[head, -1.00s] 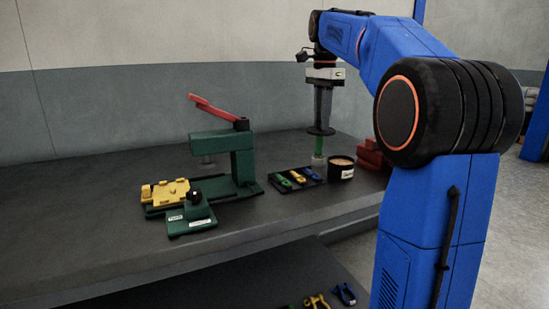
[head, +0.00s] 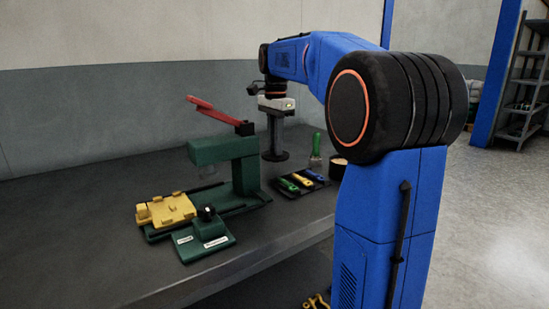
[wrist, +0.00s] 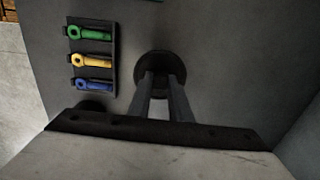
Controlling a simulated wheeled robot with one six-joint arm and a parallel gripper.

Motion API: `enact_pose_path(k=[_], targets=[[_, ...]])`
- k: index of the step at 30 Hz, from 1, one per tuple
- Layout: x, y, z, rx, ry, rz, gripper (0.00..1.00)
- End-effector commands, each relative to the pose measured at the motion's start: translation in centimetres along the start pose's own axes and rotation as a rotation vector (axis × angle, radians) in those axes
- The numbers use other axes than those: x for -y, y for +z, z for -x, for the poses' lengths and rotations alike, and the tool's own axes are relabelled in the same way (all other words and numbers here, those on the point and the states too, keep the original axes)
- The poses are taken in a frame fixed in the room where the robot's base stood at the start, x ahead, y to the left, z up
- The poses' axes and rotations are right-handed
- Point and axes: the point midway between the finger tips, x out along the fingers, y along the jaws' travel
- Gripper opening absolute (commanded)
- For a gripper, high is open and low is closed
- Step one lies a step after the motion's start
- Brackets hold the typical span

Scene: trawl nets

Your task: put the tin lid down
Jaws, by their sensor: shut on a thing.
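My gripper (head: 275,143) points straight down over the back of the bench, behind and right of the green press. It is shut on the tin lid (head: 275,155), a dark round disc held level between the fingertips. The lid also shows in the wrist view (wrist: 160,57), below my fingers (wrist: 161,88). I cannot tell whether the lid touches the bench top. The open tin (head: 338,162), dark with pale contents, stands to the right, partly hidden by my arm.
A green-handled brush (head: 316,146) stands in a clear jar beside the tin. Bare bench (wrist: 225,65) lies right of the lid in the wrist view.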

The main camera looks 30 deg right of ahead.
Motion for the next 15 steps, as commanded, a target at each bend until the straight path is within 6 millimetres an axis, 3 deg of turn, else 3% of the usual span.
enact_pose_path(k=[10, 15], targets=[[0.0, 0.0, -3.7, 0.000, 0.001, 0.000, 0.00], [0.0, 0.0, -4.2, 0.000, -0.001, 0.000, 0.00]])
